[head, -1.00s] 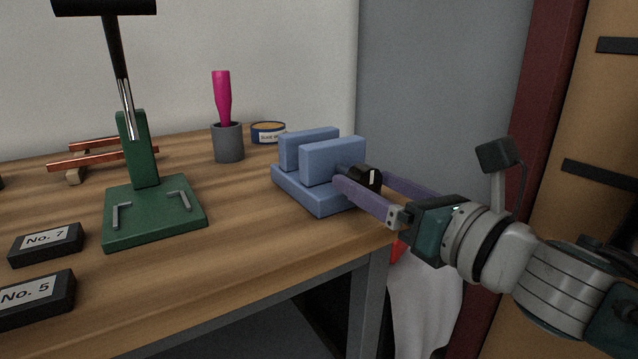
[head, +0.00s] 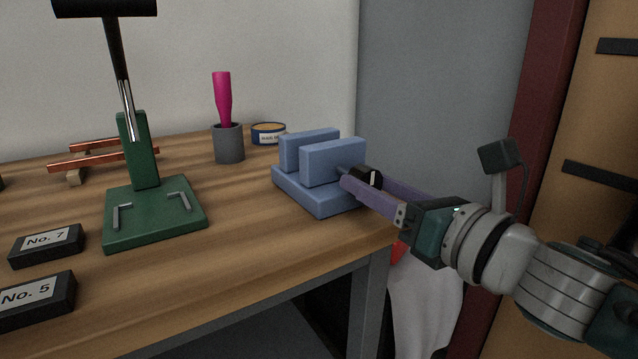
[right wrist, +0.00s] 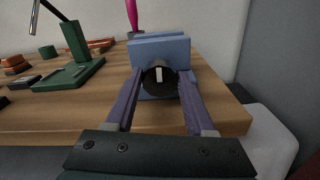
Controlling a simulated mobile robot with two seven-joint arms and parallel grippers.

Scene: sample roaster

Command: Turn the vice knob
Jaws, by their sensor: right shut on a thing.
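The blue vice (head: 332,162) stands at the right end of the wooden bench, its two upright jaws a little apart. Its black knob (head: 372,176) faces right and carries a white mark. In the right wrist view the knob (right wrist: 159,78) is straight ahead, with the white mark close to upright. My right gripper (head: 361,183) is shut on the knob, one purple finger on each side; these fingers also show in the right wrist view (right wrist: 160,86). My left gripper is not in view.
A green stand (head: 155,212) with a black lever is on the left of the wooden bench (head: 250,240). A grey cup (head: 228,143) holding a magenta handle and a round tin (head: 268,133) stand behind. Labelled black blocks (head: 45,245) lie at the front left.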

